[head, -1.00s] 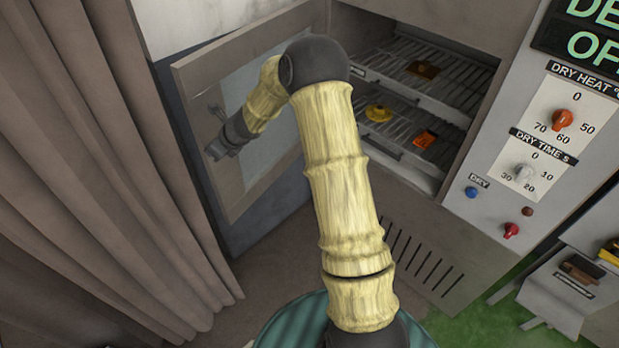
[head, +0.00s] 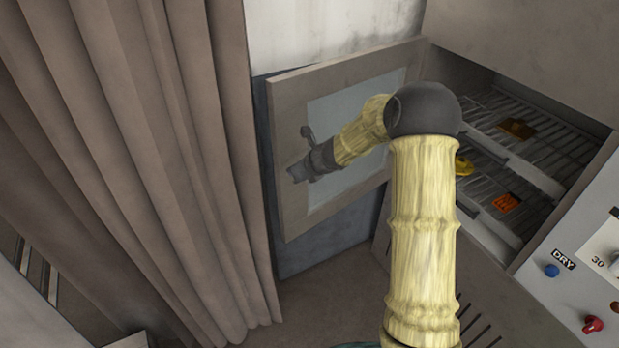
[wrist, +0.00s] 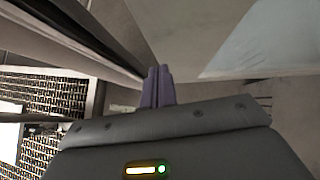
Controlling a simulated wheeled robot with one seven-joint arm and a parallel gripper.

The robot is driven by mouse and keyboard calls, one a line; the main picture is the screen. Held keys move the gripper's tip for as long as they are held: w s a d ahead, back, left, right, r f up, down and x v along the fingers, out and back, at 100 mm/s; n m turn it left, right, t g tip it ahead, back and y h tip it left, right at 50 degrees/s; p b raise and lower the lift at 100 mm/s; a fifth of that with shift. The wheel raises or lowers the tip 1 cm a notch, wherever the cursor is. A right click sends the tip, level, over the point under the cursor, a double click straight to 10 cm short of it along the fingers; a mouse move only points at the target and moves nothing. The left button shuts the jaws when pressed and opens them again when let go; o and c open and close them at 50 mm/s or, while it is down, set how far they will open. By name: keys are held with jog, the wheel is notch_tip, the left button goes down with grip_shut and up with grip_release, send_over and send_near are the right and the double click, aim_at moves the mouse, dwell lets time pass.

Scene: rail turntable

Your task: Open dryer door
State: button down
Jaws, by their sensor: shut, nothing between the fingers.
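The dryer door (head: 288,165) stands swung wide open to the left of the dryer opening, with a grey frame and a pale window panel (head: 335,195). The dryer opening (head: 530,160) is exposed at the right, partly hidden by my arm.
Wire racks (head: 555,150) in the dryer hold yellow and orange pieces, including an orange one (head: 506,203). A brown curtain (head: 150,150) hangs close at left of the door. A control panel with a blue button (head: 551,270) and a red knob (head: 593,324) is at right.

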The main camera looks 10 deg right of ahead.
jog(key=s+v, duration=0.1)
jog(key=v, duration=0.9)
jog(key=shift+a+p, duration=0.25)
jog(key=shift+p, duration=0.05)
jog(key=shift+s+a, duration=0.2)
jog(key=shift+a, duration=0.1)
jog(key=s+d+f+n+g+h, duration=0.1)
jog(key=s+n+g+h, duration=0.1)
jog(key=s+n, duration=1)
jog(key=s+d+f+n+g+h, duration=0.1)
jog(key=s+d+n+g+h, duration=0.1)
jog(key=s+n, duration=1.1)
jog(key=n+h, duration=0.1)
jog(key=n, duration=0.3)
jog(key=shift+s+f+g, duration=0.3)
jog(key=shift+s+g, duration=0.05)
jog(key=shift+g, duration=0.05)
jog(key=shift+a, duration=0.1)
